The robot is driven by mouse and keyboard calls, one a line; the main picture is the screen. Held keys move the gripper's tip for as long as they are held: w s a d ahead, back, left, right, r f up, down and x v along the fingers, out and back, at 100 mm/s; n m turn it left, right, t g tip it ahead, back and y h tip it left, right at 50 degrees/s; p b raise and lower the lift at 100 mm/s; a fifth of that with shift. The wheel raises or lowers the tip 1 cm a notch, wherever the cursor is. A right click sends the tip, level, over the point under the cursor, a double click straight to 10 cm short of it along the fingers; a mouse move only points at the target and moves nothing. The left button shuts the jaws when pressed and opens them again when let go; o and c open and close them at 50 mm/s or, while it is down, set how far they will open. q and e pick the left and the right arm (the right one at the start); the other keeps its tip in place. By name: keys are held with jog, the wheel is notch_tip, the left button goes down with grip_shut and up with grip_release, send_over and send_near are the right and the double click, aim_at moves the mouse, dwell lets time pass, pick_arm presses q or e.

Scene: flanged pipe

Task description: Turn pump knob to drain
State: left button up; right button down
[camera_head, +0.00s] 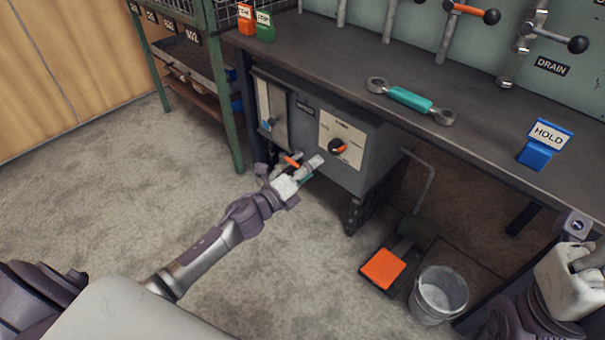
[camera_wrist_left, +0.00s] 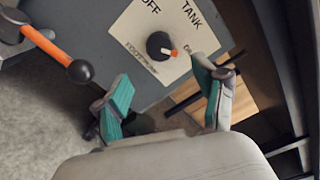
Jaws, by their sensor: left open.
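The pump knob (camera_head: 337,147) is a black round knob with an orange pointer, on a white label plate (camera_head: 355,137) on the front of the grey pump box. In the left wrist view the knob (camera_wrist_left: 160,45) lies just beyond and between the fingertips, apart from them. Its pointer aims to the right in that view. OFF and TANK can be read there; the other labels are partly unclear. My left gripper (camera_head: 299,170) is open and empty, with teal finger pads, in front of the box. My right gripper (camera_head: 578,258) is at the right edge, its jaws unclear.
An orange lever with a black ball end (camera_wrist_left: 57,52) is close to the left finger in the wrist view. The workbench (camera_head: 470,120) overhangs the pump box. An orange foot pedal (camera_head: 383,269) and a bucket (camera_head: 438,295) stand on the floor at right.

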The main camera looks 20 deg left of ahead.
pick_arm(q)
jog(key=shift+v, duration=1.6)
